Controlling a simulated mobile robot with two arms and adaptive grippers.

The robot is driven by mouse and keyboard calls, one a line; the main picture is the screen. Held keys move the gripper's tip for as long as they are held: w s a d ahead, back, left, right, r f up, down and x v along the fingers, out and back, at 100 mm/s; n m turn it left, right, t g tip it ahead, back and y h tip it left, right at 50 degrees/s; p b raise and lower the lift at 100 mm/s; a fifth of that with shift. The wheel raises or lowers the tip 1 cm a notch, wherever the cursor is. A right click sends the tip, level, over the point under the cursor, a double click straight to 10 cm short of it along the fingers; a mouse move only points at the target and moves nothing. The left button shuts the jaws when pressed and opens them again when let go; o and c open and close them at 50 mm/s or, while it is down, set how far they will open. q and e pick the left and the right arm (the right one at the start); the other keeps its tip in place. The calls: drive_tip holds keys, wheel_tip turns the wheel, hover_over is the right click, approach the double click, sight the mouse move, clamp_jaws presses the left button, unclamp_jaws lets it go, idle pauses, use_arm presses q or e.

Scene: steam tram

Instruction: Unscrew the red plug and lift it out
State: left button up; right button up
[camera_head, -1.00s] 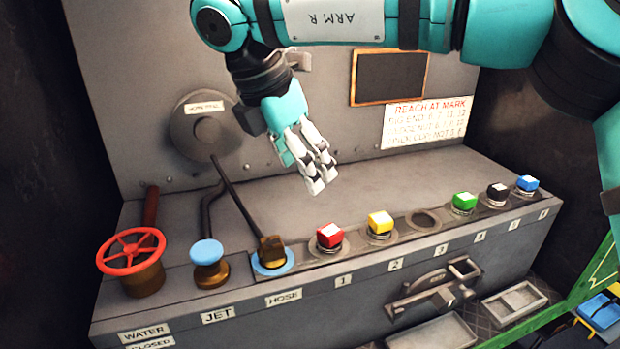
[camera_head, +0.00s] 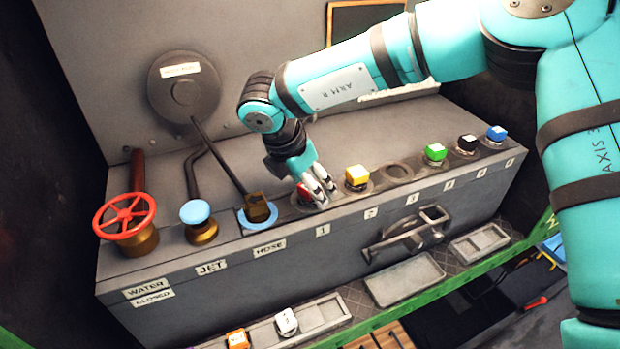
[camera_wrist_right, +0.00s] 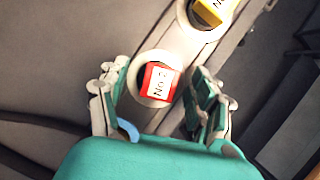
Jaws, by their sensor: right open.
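The red plug (camera_head: 305,193) sits in its round seat at the spot marked 1, on the sloped edge of the grey bench. In the right wrist view the red plug (camera_wrist_right: 159,82) shows a white label on its square head. My right gripper (camera_head: 322,199) is over the plug and partly hides it in the head view. In the right wrist view my right gripper (camera_wrist_right: 158,88) is open, with one finger on each side of the plug and gaps between. My left gripper is not in view.
A yellow plug (camera_head: 357,177) sits just right of the red one, then an empty hole (camera_head: 397,171). Green (camera_head: 435,153), black (camera_head: 467,144) and blue (camera_head: 497,134) plugs follow. Left stand the brass hose fitting (camera_head: 259,208), blue jet knob (camera_head: 197,212) and red valve wheel (camera_head: 124,216).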

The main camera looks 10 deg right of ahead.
drive_tip(key=shift+f, duration=0.2)
clamp_jaws()
drive_tip(key=shift+f+n+b, duration=0.1)
drive_tip(key=shift+n+b, duration=0.2)
drive_tip(key=shift+b, duration=0.1)
drive_tip(key=shift+n+t+y+b, duration=0.4)
drive_tip(key=shift+n+t+b, duration=0.1)
drive_tip(key=shift+n+b, duration=0.8)
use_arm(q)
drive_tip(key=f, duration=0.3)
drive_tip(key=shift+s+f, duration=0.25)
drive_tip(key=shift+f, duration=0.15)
use_arm(e)
drive_tip(key=shift+n, duration=0.4)
use_arm(q)
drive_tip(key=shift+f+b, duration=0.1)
drive_tip(key=shift+b, duration=0.25)
